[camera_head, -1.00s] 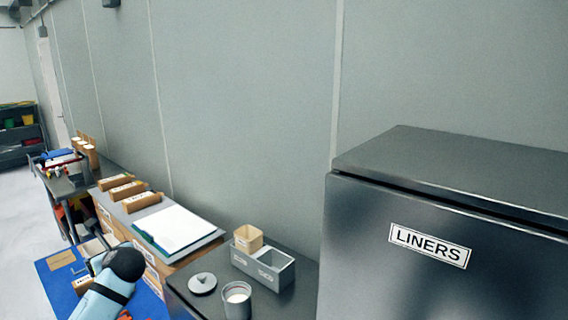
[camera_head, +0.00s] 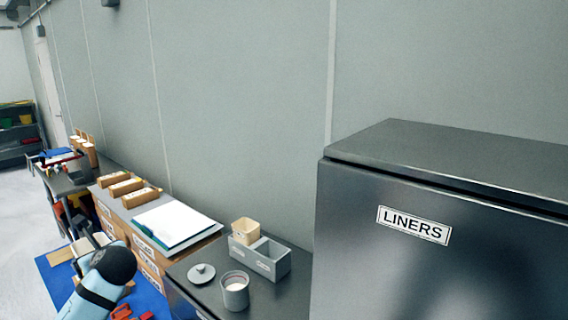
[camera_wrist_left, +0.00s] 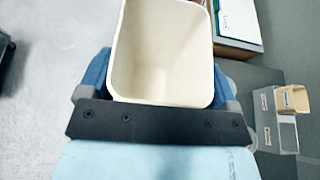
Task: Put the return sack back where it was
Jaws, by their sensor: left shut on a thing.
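My left gripper (camera_wrist_left: 158,88) is shut on a cream open-topped container (camera_wrist_left: 165,45), seen from above with its inside empty; the blue fingers are on either side of it. In the head view my left gripper (camera_head: 88,243) is at the lower left, above a blue surface, and the held thing is small and partly hidden there. I cannot tell whether the container is the return sack. Several brown labelled packages (camera_head: 127,187) lie on the bench behind the arm. My right gripper is not in view.
A dark counter holds a grey divided box (camera_head: 262,262) with a small tan cup (camera_head: 245,231), a white-filled grey cup (camera_head: 235,292) and a round lid (camera_head: 201,273). A clipboard (camera_head: 178,224) lies beside it. The LINERS cabinet (camera_head: 400,270) stands at right.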

